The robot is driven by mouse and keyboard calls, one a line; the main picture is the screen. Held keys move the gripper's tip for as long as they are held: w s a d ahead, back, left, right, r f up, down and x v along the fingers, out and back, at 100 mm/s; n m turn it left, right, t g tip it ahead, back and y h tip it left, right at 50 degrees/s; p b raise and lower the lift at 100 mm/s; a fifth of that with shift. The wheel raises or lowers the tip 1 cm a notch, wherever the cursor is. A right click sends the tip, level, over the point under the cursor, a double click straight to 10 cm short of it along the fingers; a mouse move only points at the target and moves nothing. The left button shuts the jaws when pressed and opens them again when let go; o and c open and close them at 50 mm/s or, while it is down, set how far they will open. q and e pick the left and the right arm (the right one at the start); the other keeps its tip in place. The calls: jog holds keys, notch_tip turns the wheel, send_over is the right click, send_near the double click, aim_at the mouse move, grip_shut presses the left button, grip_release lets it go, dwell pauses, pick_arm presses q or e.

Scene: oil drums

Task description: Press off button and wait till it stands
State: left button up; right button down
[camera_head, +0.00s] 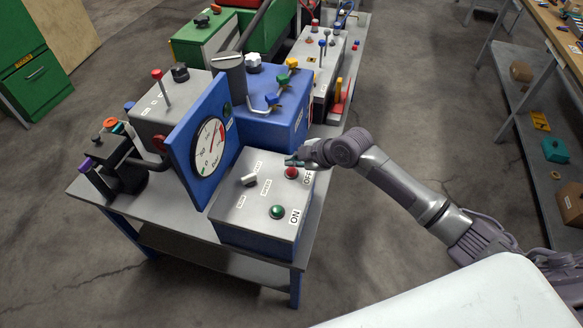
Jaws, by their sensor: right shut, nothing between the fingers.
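The control box (250,222) with a grey top and blue sides stands at the near corner of the workbench. On its top are a red button (291,173) by the label OFF, a green button (277,212) by the label ON, and a pale switch knob (249,180). My right gripper (292,162) is shut and empty. Its tip is right by the red button, at its far side; I cannot tell if it touches. A blue panel with a round dial gauge (209,146) stands behind the box. My left gripper is out of view.
Blue and grey machine boxes with levers (270,110) fill the rest of the bench (160,219). Black valves with coloured knobs (110,160) stand at its left. A shelf table (540,110) is at the right. The floor between is clear.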

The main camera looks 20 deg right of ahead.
aim_at(293, 170)
notch_tip(293, 170, up, 5)
jog(key=p, duration=0.4)
jog(key=shift+f, duration=0.1)
